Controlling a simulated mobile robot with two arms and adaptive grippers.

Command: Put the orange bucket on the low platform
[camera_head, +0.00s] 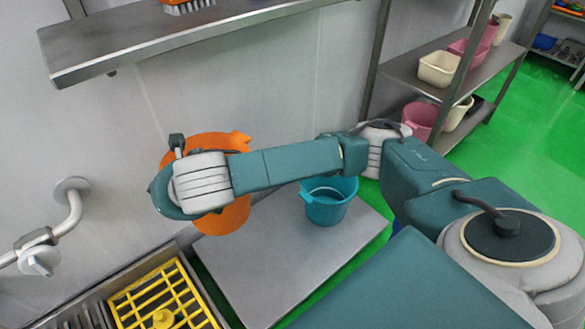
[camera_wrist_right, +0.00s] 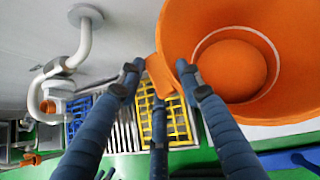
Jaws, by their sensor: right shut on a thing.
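The orange bucket (camera_head: 222,220) is in the head view, partly hidden behind my right wrist, in front of the wall and over the far left part of the low grey platform (camera_head: 260,265). I cannot tell whether its base touches the platform. In the right wrist view, the bucket (camera_wrist_right: 277,100) fills the upper right, and I look into its open top. My right gripper (camera_wrist_right: 162,78) is shut on the tab at the bucket's rim. Its fingers are hidden in the head view. My left gripper is not in view.
A teal bucket (camera_head: 328,205) stands on the platform's right part. A yellow grate (camera_head: 160,305) lies left of the platform. A white wall pipe (camera_head: 70,225) sticks out at left. A metal shelf (camera_head: 150,38) hangs above, and a rack (camera_head: 415,84) with tubs stands behind.

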